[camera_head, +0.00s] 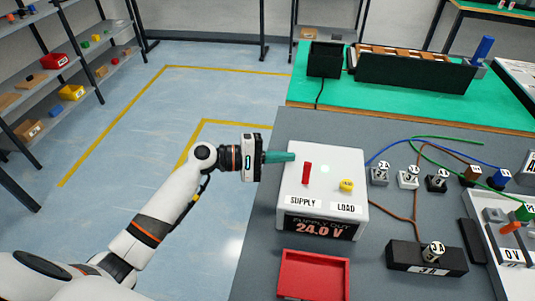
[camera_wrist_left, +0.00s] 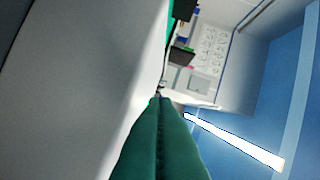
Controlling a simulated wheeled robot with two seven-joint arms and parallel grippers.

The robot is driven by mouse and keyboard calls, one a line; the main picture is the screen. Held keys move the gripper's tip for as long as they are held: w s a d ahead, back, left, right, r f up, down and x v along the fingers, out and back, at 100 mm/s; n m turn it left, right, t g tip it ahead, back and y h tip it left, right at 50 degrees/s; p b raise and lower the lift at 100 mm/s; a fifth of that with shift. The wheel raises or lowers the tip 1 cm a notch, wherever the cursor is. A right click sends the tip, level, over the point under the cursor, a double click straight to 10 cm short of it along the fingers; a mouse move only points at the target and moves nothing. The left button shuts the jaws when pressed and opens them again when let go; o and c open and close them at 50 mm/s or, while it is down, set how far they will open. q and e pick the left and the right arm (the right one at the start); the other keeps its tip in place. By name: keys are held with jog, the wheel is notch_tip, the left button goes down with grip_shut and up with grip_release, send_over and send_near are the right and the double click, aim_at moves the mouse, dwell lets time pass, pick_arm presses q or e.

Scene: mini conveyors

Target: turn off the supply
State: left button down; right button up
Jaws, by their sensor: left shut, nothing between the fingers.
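The white power supply box (camera_head: 325,185) stands on the grey table. Its top carries a red switch lever (camera_head: 306,173) above a "SUPPLY" label (camera_head: 303,202) and a yellow knob (camera_head: 346,186) above a "LOAD" label. Its front display (camera_head: 320,228) reads 24.0 V. My left gripper (camera_head: 292,157) comes in from the left, its green fingers shut and empty, with the tips by the box's upper left edge, behind the red lever. In the left wrist view, the shut fingers (camera_wrist_left: 160,98) point forward beside a pale surface. I cannot tell whether they touch the box. My right gripper is out of view.
A red tray (camera_head: 313,257) lies in front of the box. Wires, small labelled terminals (camera_head: 408,178) and a black block (camera_head: 428,257) lie to the right. A green bench (camera_head: 400,108) with a conveyor stands behind. Open floor lies left.

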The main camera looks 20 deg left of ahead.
aim_at(298, 161)
pick_arm(q)
jog(key=x, duration=0.4)
jog(key=shift+r+p, duration=0.15)
jog(key=shift+p, duration=0.2)
jog(key=s+p, duration=0.1)
jog(key=s, duration=0.1)
jog(key=s+r, duration=0.1)
jog(key=s, duration=0.1)
jog(key=shift+d+p, duration=0.2)
jog(key=shift+p, duration=0.2)
